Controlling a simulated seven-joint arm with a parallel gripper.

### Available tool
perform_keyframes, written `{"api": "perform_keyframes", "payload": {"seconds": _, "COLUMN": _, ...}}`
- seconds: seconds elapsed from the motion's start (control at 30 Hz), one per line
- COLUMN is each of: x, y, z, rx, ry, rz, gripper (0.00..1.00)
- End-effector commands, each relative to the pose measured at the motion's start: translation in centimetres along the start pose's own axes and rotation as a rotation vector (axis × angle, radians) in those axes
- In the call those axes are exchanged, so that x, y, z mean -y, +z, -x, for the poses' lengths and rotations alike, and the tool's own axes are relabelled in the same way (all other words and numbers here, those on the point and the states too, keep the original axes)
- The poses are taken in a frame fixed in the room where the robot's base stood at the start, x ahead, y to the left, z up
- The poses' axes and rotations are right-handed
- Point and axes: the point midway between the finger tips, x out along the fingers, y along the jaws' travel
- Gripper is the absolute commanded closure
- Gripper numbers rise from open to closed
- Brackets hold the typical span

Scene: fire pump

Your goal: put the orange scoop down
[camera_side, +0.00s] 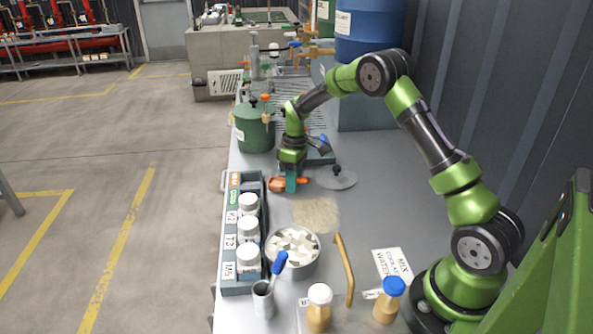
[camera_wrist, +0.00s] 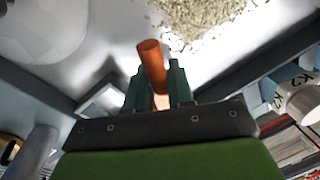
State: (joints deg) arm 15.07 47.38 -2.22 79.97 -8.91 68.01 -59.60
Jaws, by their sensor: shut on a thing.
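The orange scoop (camera_side: 277,185) is low over the grey bench, in front of the green pot, in the side view. Its orange handle (camera_wrist: 151,58) sticks out between the fingers in the wrist view. My gripper (camera_side: 291,186) points down and is shut on the scoop. Its teal fingers also show in the wrist view (camera_wrist: 160,85), one on each side of the handle. Most of the scoop's bowl is hidden, and I cannot tell whether the scoop touches the bench.
A patch of pale grains (camera_side: 316,214) lies nearby, and a round lid (camera_side: 340,182) lies to the right. A grey rack (camera_side: 229,262) with white jars stands front left, beside the green pot (camera_side: 254,132). A steel bowl (camera_side: 296,268) of white chunks and two bottles stand nearer.

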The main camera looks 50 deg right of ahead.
Motion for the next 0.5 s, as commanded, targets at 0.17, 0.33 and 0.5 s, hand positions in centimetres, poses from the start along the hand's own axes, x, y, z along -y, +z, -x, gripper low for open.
{"api": "perform_keyframes", "payload": {"seconds": 0.17, "x": -0.02, "y": 0.01, "z": -0.31, "rx": 0.000, "ry": -0.001, "rz": -0.001, "gripper": 0.73}}
{"api": "perform_keyframes", "payload": {"seconds": 0.33, "x": -0.02, "y": 0.01, "z": -0.29, "rx": 0.000, "ry": -0.001, "rz": 0.000, "gripper": 0.52}}
{"api": "perform_keyframes", "payload": {"seconds": 0.5, "x": -0.03, "y": 0.01, "z": -0.28, "rx": 0.000, "ry": -0.001, "rz": 0.000, "gripper": 0.52}}
